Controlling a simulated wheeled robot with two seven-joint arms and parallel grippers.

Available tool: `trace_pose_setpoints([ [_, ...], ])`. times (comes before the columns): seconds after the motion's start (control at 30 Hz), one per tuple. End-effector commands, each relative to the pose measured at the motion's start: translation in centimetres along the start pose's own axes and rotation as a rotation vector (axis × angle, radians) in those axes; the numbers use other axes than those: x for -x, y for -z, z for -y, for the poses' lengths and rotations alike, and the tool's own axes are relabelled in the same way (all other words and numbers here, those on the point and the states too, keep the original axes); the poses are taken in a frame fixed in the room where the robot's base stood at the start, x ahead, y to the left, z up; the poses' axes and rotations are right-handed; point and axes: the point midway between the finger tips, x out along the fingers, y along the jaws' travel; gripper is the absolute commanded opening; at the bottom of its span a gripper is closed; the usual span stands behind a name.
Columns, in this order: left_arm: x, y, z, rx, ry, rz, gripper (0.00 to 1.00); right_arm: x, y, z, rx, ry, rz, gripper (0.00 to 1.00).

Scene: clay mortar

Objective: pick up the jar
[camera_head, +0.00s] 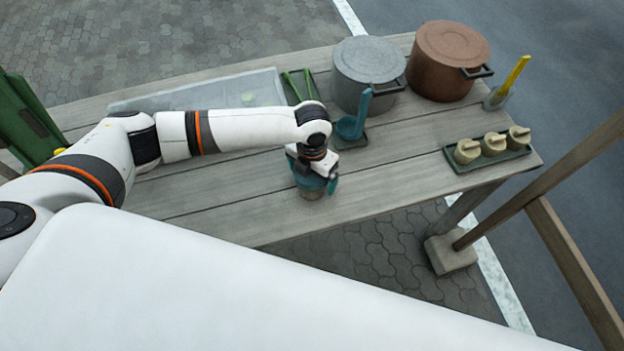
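My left arm reaches in from the left over the wooden table, and my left gripper (316,172) points down near the table's front edge. A small round teal-and-grey vessel (311,190), possibly the jar, stands upright on the table directly under it. The gripper covers the vessel's top, so I cannot tell whether the fingers touch it or are closed on it. Several small beige lidded pots, also jar-like, stand in a row on a dark green tray (452,164) at the right end; one is the middle pot (493,144). My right gripper is not in view.
A grey pot (367,72) and a brown pot (447,58) stand at the back. A teal ladle (354,124) stands upright in front of the grey pot. A yellow-handled tool (514,76) is at the far right. A pale flat tray (215,95) lies behind my arm. The front-middle planks are bare.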

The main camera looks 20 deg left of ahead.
Motion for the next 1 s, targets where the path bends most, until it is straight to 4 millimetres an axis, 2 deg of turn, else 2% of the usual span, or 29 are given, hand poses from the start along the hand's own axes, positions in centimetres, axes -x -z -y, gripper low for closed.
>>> trace_pose_setpoints([
  [0.03,0.0,0.0,0.0,0.0,0.0,0.0,0.9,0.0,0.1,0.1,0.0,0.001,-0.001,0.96],
  [0.3,0.1,0.1,0.0,0.0,-0.001,-0.001,0.48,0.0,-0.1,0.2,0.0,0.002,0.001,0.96],
  [0.53,0.3,0.1,0.0,0.0,-0.001,-0.002,0.48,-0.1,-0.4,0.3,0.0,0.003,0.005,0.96],
  [0.63,1.2,0.1,0.0,0.0,-0.002,-0.005,0.48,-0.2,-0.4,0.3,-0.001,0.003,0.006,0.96],
  [1.0,8.2,0.1,0.0,0.0,-0.002,-0.005,0.48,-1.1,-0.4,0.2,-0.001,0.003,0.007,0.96],
])
